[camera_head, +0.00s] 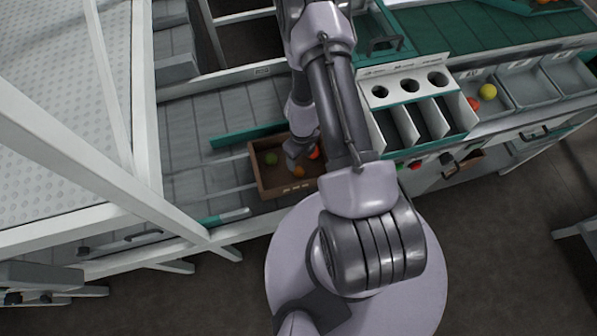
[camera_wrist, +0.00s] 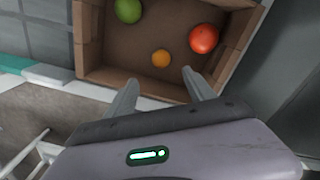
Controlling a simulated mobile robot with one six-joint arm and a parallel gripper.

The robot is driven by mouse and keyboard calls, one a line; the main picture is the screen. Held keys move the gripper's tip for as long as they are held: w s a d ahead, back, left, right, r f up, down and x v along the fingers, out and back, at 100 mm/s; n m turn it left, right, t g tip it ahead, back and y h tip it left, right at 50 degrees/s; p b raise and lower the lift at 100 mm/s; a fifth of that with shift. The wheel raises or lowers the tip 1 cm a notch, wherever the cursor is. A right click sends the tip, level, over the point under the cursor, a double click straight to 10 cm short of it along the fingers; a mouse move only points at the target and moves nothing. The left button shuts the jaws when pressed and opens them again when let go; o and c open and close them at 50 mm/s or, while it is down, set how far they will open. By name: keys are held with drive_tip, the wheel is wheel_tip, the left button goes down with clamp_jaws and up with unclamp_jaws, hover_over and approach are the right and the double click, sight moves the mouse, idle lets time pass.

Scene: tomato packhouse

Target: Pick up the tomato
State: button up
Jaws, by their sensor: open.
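A brown crate (camera_head: 258,176) stands on the grey bench, and it also shows in the wrist view (camera_wrist: 88,35). Inside it are a green tomato (camera_wrist: 129,10), a small orange tomato (camera_wrist: 161,58) and a larger red tomato (camera_wrist: 204,38). In the head view the green one (camera_head: 270,158) lies at the left, the orange one (camera_head: 299,171) near the front wall and the red one (camera_head: 315,153) at the right, partly hidden by my arm. My gripper (camera_wrist: 160,88) is open and empty over the crate's near side. The orange tomato lies beyond the gap between its fingers.
A sorter with three round holes and slots (camera_head: 420,108) stands right of the crate. Grey bins (camera_head: 520,88) farther right hold a red and a yellow tomato. A teal bar (camera_head: 235,135) lies behind the crate. White frame posts (camera_head: 125,80) stand at the left.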

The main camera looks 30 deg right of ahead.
sight(299, 170)
wheel_tip(299, 170, down, 6)
drive_tip(key=b, duration=0.4)
drive_tip(key=shift+a+r, duration=0.1)
drive_tip(key=f+b, duration=0.4)
drive_tip(key=f, duration=0.1)
drive_tip(key=shift+w+f, duration=0.2)
drive_tip(key=shift+f, duration=0.1)
drive_tip(key=shift+r, duration=0.3)
drive_tip(key=c, duration=1)
